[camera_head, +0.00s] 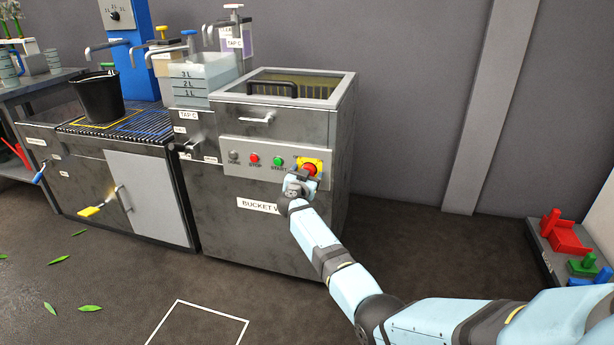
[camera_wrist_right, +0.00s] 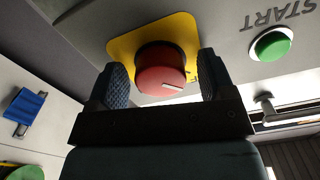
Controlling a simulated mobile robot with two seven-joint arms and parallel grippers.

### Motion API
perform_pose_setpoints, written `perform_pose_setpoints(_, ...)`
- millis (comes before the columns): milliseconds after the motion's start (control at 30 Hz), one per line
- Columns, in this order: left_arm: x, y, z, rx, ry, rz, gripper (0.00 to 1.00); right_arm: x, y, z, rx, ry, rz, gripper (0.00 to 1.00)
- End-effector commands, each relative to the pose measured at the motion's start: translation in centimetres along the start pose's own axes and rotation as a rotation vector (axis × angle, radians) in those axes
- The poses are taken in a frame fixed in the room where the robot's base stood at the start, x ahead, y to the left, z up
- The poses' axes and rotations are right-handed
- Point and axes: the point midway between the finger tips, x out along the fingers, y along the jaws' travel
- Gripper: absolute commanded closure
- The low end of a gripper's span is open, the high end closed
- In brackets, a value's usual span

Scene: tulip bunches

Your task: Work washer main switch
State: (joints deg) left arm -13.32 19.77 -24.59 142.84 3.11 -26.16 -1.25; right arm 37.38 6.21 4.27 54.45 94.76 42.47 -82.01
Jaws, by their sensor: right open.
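The washer main switch is a red rotary knob (camera_head: 309,169) on a yellow plate (camera_head: 321,162), at the right end of the washer's front panel. In the right wrist view the knob (camera_wrist_right: 158,62) has a short white mark near its lower right edge, and the yellow plate (camera_wrist_right: 124,45) shows behind it. My right gripper (camera_head: 301,181) is at the switch, with one finger on each side of the knob. The fingers are open, and a gap shows between the knob and each finger. My left gripper is in neither view.
The bucket washer (camera_head: 270,233) also has a green START button (camera_head: 278,162), a red STOP button (camera_head: 254,159) and a grey button (camera_head: 234,156), left of the switch. A black bucket (camera_head: 98,97) stands on the grating at left.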

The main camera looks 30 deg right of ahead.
Motion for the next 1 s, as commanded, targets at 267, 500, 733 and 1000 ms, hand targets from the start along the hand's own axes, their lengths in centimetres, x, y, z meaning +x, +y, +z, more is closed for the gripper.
perform_pose_setpoints(267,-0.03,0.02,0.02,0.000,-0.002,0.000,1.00,0.00,0.02,0.00,0.000,0.000,0.000,0.74)
perform_pose_setpoints(500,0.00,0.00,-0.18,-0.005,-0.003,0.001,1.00,0.00,0.00,-0.05,0.015,0.000,0.000,0.74)
perform_pose_setpoints(733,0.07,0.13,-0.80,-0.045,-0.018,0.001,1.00,-0.02,-0.10,-0.25,0.105,-0.001,-0.001,0.74)
perform_pose_setpoints(1000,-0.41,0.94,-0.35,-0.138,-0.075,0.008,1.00,-0.03,-0.21,-0.25,0.327,-0.002,0.000,0.74)
